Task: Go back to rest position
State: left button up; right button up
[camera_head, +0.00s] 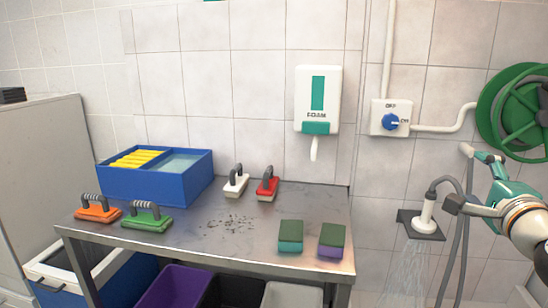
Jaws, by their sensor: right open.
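My right gripper (460,177) is at the right edge, in front of the tiled wall. Its fingers are spread wide, and nothing is seen held between them. My left gripper is not in view.
The steel table (215,255) holds orange (97,214), green (147,222), white (234,191) and red (264,195) brushes, two sponge blocks (290,245) and a blue divided bin (140,187). A foam dispenser (304,95), switch box (379,106) and green hose reel (503,88) are on the wall.

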jog(key=w+a+f+n+g+y+p, duration=0.1)
jog(key=w+a+f+g+p, duration=0.15)
jog(key=f, duration=0.45)
jog(key=w+a+f+n+g+y+p, duration=0.15)
jog(key=w+f, duration=0.25)
jog(key=f, duration=0.4)
jog(key=s+a+f+n+g+y+p, duration=0.1)
jog(key=s+a+f+n+g+p, duration=0.3)
jog(key=f, duration=0.6)
jog(key=a+f+m+g+y+p, duration=0.1)
jog(key=a+f+y, duration=0.1)
jog(key=a+f, duration=0.6)
jog(key=s+a+f+n+g+y, duration=0.1)
jog(key=s+a+f+n+g, duration=0.1)
jog(key=s+f, duration=0.4)
jog(key=s+a+f+n+g+y+p, duration=0.1)
jog(key=s+a+f+n+g, duration=0.2)
jog(key=s, duration=0.8)
jog(key=s+a+f+n+g+y+p, duration=0.1)
jog(key=s+a+f+n+g, duration=0.1)
jog(key=s+a+f+n, duration=0.4)
jog(key=s+f+n, duration=0.2)
jog(key=s+f, duration=0.1)
jog(key=shift+g, duration=0.4)
jog(key=shift+f, duration=0.1)
